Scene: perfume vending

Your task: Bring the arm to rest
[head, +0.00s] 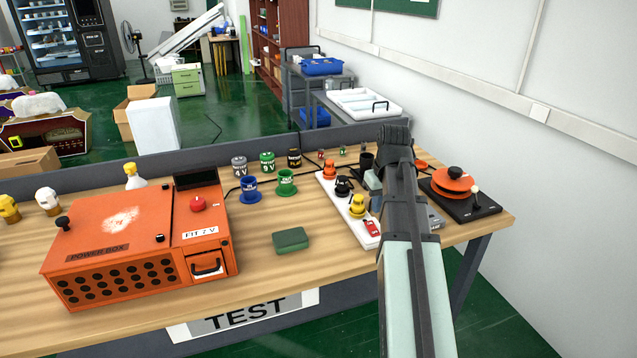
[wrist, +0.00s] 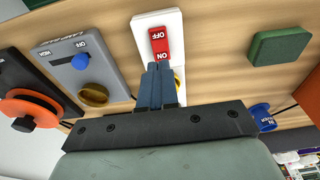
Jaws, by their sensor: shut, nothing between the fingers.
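My gripper (wrist: 160,68) is shut and empty, its two dark fingers side by side in the wrist view. The fingertips point toward a red ON/OFF switch (wrist: 159,42) on a white panel (wrist: 145,25). I cannot tell whether they touch it. In the head view my arm reaches from the bottom right over the right part of the table, and my fingers are hidden behind it.
An orange power box (head: 120,235) fills the table's left part. A green block (head: 291,240) lies mid-table, with a blue cup (head: 250,190) and green cup (head: 286,182) behind. The front middle is clear.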

